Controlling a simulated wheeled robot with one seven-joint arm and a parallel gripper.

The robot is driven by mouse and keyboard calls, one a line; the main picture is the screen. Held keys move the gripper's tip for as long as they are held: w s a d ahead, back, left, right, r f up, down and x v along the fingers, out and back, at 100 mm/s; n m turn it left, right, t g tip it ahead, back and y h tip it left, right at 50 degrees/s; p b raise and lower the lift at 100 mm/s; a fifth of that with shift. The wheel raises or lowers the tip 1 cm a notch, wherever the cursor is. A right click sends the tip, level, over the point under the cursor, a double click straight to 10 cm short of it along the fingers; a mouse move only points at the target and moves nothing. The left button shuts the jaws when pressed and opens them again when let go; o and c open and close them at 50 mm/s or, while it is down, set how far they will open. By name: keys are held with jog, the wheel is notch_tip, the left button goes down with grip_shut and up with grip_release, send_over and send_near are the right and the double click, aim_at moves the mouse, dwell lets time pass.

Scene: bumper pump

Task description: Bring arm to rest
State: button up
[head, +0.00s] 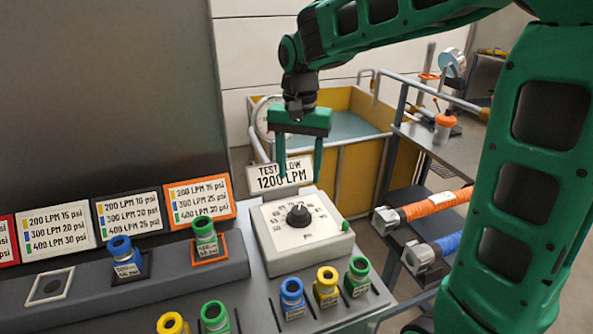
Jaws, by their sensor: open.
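My gripper (299,158) is green and points down, with its two fingers apart and nothing between them. It hangs in front of the white sign (264,184) reading 1200 LPM and above the pale dial box. The dial box (330,238) has a black knob (298,215) in its middle and a small green peg at its right edge. The gripper is apart from the knob. My green arm (395,25) reaches in from the upper right, bent down at the wrist.
Blue, yellow and green caps (327,286) stand on the console front. Label plates (199,200) line its back, with a blue and a green cap below. A yellow bin (345,100) and a cart with orange (435,204) and blue hoses stand behind at the right.

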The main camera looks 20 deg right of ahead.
jog(key=s+d+f, duration=0.1)
jog(key=s+d, duration=1.1)
jog(key=d, duration=0.1)
jog(key=s+d+f, duration=0.2)
jog(key=s, duration=0.5)
jog(key=s+d+f, duration=0.2)
jog(key=s+d, duration=0.1)
jog(key=s, duration=0.5)
jog(key=shift+d+f+n, duration=0.3)
jog(key=shift+d, duration=0.05)
